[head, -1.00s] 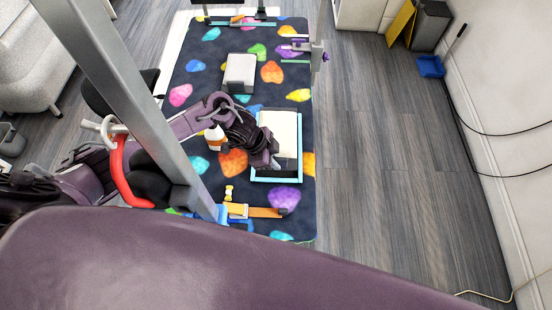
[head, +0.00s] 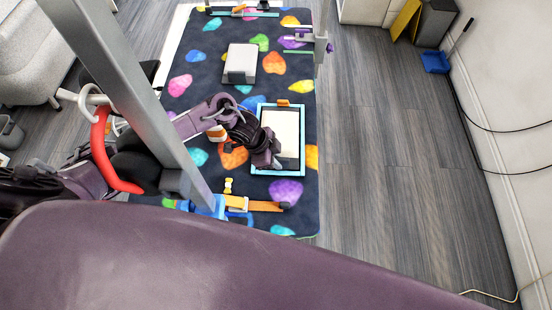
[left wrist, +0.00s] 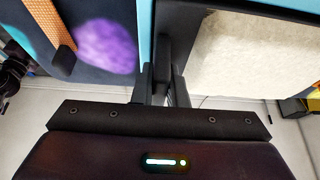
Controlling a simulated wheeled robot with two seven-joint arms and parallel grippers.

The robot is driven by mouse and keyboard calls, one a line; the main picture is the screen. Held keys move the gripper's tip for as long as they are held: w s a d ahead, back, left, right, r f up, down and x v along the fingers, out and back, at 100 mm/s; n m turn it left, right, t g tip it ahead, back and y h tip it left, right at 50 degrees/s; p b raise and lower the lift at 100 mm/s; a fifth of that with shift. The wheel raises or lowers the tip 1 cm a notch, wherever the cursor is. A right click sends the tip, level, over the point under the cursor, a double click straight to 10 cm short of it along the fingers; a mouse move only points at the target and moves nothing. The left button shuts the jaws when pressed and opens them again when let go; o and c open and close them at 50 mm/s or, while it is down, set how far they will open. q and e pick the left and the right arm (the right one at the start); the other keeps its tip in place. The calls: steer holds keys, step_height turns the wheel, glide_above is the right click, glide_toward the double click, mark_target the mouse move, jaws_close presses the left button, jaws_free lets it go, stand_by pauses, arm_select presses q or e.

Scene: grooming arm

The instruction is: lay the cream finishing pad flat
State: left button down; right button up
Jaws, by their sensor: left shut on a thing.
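The cream finishing pad (head: 285,135) is seen nearly face-on within the outline of a light-blue-rimmed tray (head: 303,140) with a dark inside. I cannot tell whether it touches the tray floor. My left gripper (head: 274,162) is at the pad's near left edge and is shut on it. In the left wrist view the pad's pale face (left wrist: 240,50) fills the upper right, beside the shut fingers (left wrist: 163,85). The fingers hide the gripped edge. My right gripper is not in view.
The tray is on a dark table mat (head: 215,85) with colourful spots. A grey block-like object (head: 241,60) stands farther back. An orange-and-blue clamp (head: 245,205) is at the near edge. A white-and-orange bottle (head: 217,134) is partly hidden behind my left arm.

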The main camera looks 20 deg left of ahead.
arm_select(q)
steer(key=shift+f, duration=0.25)
steer(key=c, duration=1.4)
jaws_free()
steer(key=shift+o, duration=0.2)
steer(key=w+v, duration=0.1)
steer(key=v, duration=0.6)
steer(key=shift+s+a+r+b, duration=0.2)
steer(key=shift+s+r+b, duration=0.25)
steer(key=shift+s, duration=0.1)
